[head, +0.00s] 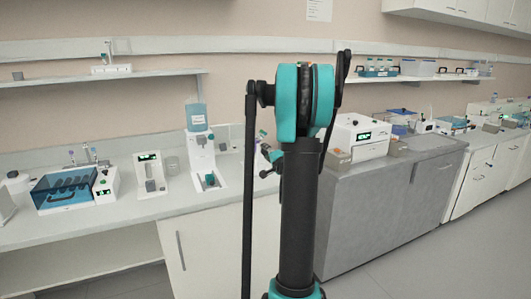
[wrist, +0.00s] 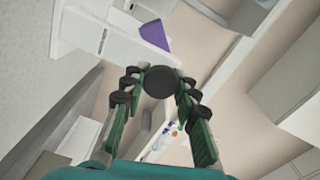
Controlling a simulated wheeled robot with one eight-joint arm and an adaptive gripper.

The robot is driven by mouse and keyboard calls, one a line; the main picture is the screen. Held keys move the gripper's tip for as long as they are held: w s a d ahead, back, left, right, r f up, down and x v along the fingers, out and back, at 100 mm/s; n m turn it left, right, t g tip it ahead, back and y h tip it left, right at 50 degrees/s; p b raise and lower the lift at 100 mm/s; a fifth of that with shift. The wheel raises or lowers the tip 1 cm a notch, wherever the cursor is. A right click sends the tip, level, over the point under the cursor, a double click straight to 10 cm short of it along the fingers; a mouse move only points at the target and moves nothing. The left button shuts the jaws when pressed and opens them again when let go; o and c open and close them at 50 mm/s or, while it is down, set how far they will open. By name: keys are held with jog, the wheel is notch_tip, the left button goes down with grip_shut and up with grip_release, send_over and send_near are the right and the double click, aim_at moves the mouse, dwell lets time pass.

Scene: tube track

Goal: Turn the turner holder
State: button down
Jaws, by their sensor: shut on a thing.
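In the wrist view my gripper (wrist: 160,76) has its two green, black-padded fingers on either side of a dark round knob (wrist: 160,82). The fingers are shut on this knob, which looks like part of the turner holder. The rest of the holder is hard to make out behind the knob. In the head view my own arm stands in the middle and covers much of the bench behind it. Small teal and black parts show just left of the arm, but the grip itself cannot be made out there.
A white stand with a blue container (head: 196,117) is left of my arm. Further left is a blue-lidded device (head: 64,188). A white box with a green display (head: 361,137) stands to the right. A purple piece (wrist: 155,34) shows beyond the fingers. Floor is clear at right.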

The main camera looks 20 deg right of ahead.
jog(key=n, duration=0.4)
jog(key=shift+n, duration=0.3)
jog(key=n, duration=0.4)
jog(key=shift+n, duration=0.3)
jog(key=c, duration=1.2)
grip_release()
jog(key=shift+o, duration=0.2)
jog(key=s, duration=1.2)
jog(key=shift+d, duration=0.15)
